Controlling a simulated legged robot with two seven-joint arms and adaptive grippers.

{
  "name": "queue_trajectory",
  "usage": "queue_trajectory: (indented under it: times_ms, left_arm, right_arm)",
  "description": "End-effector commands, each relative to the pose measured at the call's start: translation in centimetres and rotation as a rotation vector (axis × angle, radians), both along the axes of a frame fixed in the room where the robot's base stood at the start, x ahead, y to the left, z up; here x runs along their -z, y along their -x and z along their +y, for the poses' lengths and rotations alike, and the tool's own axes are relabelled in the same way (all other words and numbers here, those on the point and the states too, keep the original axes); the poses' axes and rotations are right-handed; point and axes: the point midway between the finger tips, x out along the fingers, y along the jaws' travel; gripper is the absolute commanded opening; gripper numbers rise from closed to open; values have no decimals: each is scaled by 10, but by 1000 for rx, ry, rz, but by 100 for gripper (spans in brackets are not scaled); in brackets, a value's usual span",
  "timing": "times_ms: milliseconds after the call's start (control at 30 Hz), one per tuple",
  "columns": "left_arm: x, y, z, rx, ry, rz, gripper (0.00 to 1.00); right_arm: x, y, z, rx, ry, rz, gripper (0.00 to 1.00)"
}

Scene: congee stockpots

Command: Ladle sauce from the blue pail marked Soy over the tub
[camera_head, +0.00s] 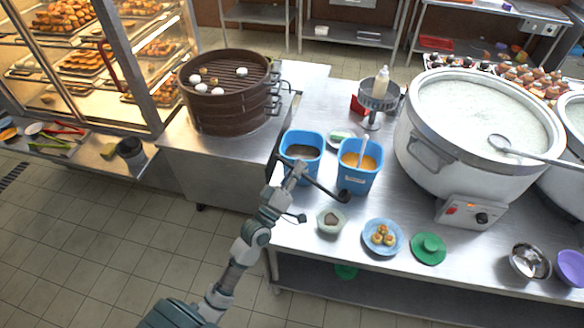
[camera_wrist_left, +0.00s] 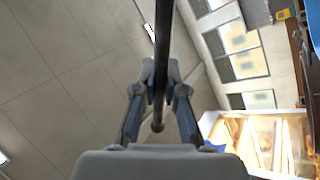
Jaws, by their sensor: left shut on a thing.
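A blue pail with dark sauce (camera_head: 303,137) stands on the steel counter; my gripper and arm partly cover its front, and I cannot read a label. My left gripper (camera_head: 297,172) is at its front rim, shut on the dark handle of a ladle (camera_head: 325,188). The ladle slants down to the right; its dark bowl is in front of the second pail and above a small pale tub (camera_head: 331,229) with something brown in it. I cannot tell whether the bowl holds sauce. In the left wrist view the dark handle (camera_wrist_left: 164,40) runs between the fingers (camera_wrist_left: 158,103).
A second blue pail (camera_head: 357,183) with orange sauce and a utensil stands just right. A blue plate of food (camera_head: 367,247) and a green lid (camera_head: 428,249) lie right of the tub. A large white stockpot (camera_head: 430,165) stands farther right, a bamboo steamer (camera_head: 225,115) at back left.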

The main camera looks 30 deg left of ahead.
Motion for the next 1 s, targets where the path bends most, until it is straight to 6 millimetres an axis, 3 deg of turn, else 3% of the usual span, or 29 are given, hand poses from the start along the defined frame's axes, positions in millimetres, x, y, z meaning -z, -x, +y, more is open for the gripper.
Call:
queue_trajectory:
  times_ms: [300,633,1000]
  left_arm:
    - [-17,-4,-14,0,-107,29,0]
    - [-28,-8,-28,1,-205,57,0]
    - [-60,-23,-81,2,-512,145,0]
  right_arm:
    - [16,48,-10,-7,5,24,40]
    - [20,102,-21,-14,11,48,40]
    - [-46,93,-21,-14,10,33,40]
